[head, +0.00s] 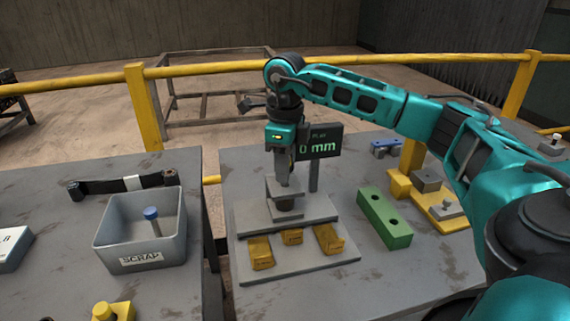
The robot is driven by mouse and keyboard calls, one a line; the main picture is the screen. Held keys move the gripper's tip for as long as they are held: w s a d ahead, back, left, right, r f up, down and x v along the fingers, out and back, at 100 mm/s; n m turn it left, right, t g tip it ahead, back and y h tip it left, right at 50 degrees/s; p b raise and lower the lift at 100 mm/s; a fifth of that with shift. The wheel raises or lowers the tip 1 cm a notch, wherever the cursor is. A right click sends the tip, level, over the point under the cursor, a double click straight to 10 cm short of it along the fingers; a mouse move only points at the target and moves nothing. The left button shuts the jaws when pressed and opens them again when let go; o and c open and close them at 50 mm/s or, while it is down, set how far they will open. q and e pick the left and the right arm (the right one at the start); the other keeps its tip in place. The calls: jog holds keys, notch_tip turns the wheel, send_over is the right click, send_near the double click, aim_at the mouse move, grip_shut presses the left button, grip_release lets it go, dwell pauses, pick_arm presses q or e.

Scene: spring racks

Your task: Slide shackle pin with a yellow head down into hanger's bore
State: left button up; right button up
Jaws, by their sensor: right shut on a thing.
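My right gripper (284,181) points straight down over the grey hanger (285,188) on the right-hand table. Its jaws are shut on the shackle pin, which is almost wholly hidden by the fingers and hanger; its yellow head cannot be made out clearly. The fingertips are close to the hanger's top plate. A dark round piece (286,204) sits between the hanger's plates. How deep the pin is in the bore cannot be told. My left gripper is not in view.
Several ochre blocks (262,252) lie before the hanger. A green block with two holes (384,218) stands to its right, and a display reading 0 mm (323,144) stands behind. A SCRAP bin (108,232) holding a blue-headed pin (152,218) is left, beyond a gap between tables.

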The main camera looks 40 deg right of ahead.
jog(key=o, duration=0.9)
jog(key=shift+f, duration=0.15)
jog(key=o, duration=0.5)
jog(key=shift+s+a, duration=0.1)
jog(key=shift+s, duration=0.05)
jog(key=shift+o, duration=0.2)
jog(key=shift+r+p, duration=0.5)
jog(key=shift+r, duration=0.15)
jog(key=r+p, duration=0.1)
jog(key=r, duration=0.1)
jog(key=r+p, duration=0.2)
jog(key=shift+w+d+r, duration=0.15)
jog(key=shift+w+d, duration=0.05)
jog(key=shift+r, duration=0.95)
